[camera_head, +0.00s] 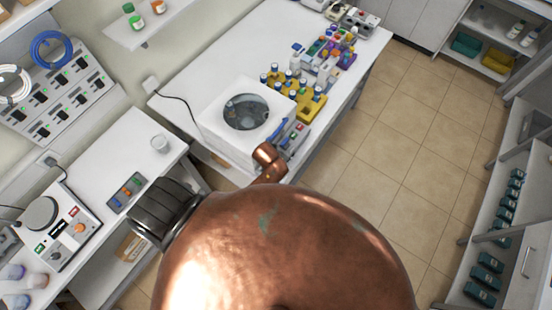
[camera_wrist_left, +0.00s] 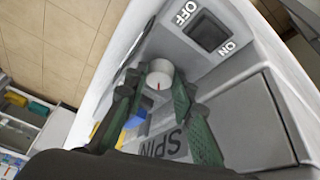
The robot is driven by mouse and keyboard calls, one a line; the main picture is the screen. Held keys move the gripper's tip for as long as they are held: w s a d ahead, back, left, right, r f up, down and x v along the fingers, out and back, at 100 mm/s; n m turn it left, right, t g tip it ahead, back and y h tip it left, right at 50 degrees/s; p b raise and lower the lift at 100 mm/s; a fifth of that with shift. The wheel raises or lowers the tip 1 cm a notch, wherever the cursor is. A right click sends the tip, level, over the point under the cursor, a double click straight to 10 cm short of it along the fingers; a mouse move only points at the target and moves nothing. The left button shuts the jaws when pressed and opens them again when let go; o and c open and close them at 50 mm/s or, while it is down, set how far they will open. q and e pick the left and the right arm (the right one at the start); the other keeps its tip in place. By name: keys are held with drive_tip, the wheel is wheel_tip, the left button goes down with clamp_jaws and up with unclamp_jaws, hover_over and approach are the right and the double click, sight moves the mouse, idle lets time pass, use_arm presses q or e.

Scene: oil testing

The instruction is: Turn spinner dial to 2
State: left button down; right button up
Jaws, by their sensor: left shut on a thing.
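The spinner (camera_head: 212,121) is a white box with a round, dark-rimmed opening on top, standing on the long white table. The number the mark points to cannot be read. Part of the word "SPIN" shows on the panel between the fingers. In the head view my copper-coloured arm hides most of the gripper. My right gripper is not in view.
A black switch (camera_wrist_left: 209,31) marked OFF and ON sits beside the dial. Yellow racks (camera_head: 312,107) with blue-capped bottles stand right behind the spinner. The tiled floor at right is clear.

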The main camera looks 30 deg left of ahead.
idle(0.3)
use_arm(q)
drive_tip(key=c, duration=1.6)
unclamp_jaws()
drive_tip(key=v, duration=1.2)
drive_tip(key=shift+w, duration=0.1)
